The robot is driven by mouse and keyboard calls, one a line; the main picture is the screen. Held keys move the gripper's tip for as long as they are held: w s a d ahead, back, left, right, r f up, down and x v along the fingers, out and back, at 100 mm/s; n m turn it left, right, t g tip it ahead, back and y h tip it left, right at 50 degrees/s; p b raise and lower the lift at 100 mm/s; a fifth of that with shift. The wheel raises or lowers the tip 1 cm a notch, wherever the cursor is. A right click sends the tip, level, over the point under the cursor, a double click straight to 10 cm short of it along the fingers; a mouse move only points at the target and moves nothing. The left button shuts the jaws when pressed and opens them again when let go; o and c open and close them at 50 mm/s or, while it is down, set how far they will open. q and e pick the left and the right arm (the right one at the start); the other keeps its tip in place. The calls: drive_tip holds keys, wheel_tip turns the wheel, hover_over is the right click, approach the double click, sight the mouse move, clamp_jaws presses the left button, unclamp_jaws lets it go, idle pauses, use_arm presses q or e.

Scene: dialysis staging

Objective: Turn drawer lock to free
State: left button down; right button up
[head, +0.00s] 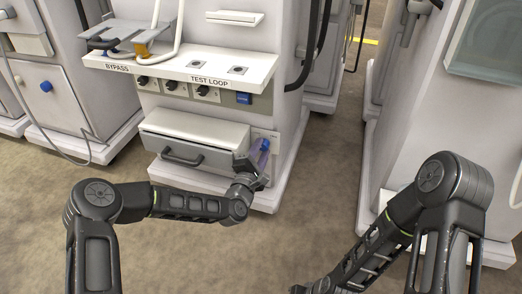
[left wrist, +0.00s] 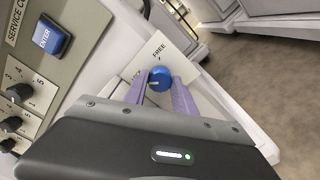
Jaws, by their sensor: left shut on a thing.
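The drawer lock is a round blue knob (head: 264,144) on a pale plate to the right of the drawer (head: 205,130). In the left wrist view the knob (left wrist: 159,79) sits between the two purple fingers of my left gripper (left wrist: 160,88), which is shut on it. The plate (left wrist: 172,49) reads FREE above the knob, with a partly hidden label to its left. A small pale mark shows on the knob; I cannot tell exactly which label it points to. The drawer looks closed, with a dark handle (head: 183,157). My right gripper is out of view.
A shelf (head: 180,65) marked BYPASS and TEST LOOP juts out above the drawer. Black knobs (left wrist: 19,93) and a blue ENTER button (left wrist: 51,38) are on the machine's front. Other machines stand left and right. Brown floor lies open in front.

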use_arm(q)
drive_tip(key=shift+m, duration=3.4)
drive_tip(key=c, duration=1)
unclamp_jaws()
drive_tip(key=shift+c, duration=0.2)
